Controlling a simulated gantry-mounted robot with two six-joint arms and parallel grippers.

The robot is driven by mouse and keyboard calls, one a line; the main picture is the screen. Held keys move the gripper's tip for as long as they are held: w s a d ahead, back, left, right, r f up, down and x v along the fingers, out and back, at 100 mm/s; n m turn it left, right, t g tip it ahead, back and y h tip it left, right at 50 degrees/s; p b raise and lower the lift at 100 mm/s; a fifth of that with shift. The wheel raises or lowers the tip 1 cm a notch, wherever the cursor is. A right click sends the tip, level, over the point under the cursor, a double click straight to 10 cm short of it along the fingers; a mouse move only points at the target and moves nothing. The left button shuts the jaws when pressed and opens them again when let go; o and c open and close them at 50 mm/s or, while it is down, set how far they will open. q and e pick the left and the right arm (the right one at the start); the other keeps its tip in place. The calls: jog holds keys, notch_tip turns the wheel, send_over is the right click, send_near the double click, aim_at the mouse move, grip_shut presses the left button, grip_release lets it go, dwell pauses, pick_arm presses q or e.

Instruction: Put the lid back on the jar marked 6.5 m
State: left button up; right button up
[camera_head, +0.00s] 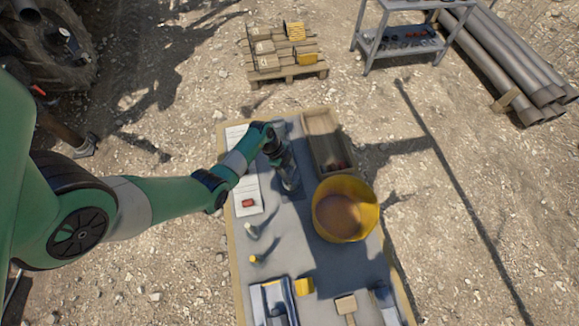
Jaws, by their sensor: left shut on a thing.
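My left arm reaches in from the left over the table, and its gripper (289,180) points down beside the yellow bucket. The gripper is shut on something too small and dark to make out. A small greyish thing (279,127) stands at the table's far end, partly behind my wrist; I cannot tell whether it is a jar. No 6.5 m marking can be read, and I cannot make out a lid. My right gripper is not in view.
The yellow bucket (324,225) holds brown mud. A wooden box (312,146) lies behind it. White sheets (239,199) and small upright things (252,231) are at left; a tray (257,297), yellow block (304,286) and brush (345,303) are at the near end.

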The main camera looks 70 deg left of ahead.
pick_arm(q)
jog(key=shift+r+p, duration=0.1)
jog(key=shift+p, duration=0.2)
jog(key=shift+f, duration=0.25)
dwell(0.9)
jog(key=shift+p, duration=0.45)
dwell(0.3)
jog(key=o, duration=1.4)
notch_tip(320, 180, up, 7)
jog(key=p, duration=0.8)
